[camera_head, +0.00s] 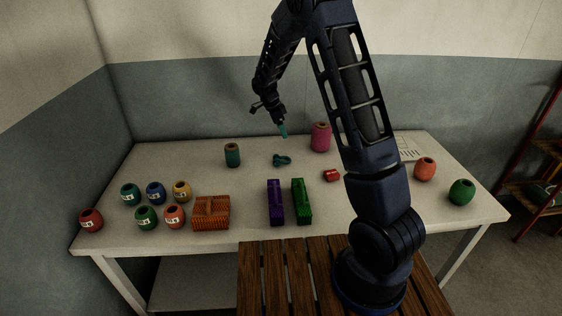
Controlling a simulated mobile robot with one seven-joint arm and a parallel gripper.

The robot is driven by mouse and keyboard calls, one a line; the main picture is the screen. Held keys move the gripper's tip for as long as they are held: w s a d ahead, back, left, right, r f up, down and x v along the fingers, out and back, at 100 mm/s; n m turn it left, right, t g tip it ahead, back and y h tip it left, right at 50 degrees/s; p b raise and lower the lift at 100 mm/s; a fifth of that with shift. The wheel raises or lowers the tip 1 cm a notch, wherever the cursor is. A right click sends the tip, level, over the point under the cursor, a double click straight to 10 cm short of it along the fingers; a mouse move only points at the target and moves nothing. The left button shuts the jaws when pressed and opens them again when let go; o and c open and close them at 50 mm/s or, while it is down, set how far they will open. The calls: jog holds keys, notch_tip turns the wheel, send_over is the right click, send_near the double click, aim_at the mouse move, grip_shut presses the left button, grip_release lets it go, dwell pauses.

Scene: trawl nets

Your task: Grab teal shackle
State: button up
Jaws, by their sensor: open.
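The teal shackle (282,160) lies on the white table, a little behind its middle. It is small in the picture, and its exact shape is hard to make out. My gripper (271,118) is above and slightly left of the shackle, clear of it, pointing down. It is open, with no object visible between its fingers. A teal tip shows at its lower end, just above the shackle in the picture.
A teal spool (232,155) stands left of the shackle and a pink spool (320,137) stands behind right. A red piece (331,175) lies to the right. Purple (275,202) and green (301,202) blocks lie in front. The table (240,185) is bare around the shackle.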

jog(key=m+h, duration=0.1)
jog(key=m, duration=0.1)
send_near(282, 157)
jog(key=shift+s+x, duration=0.2)
jog(key=shift+x, duration=4.35)
jog(key=c, duration=1.3)
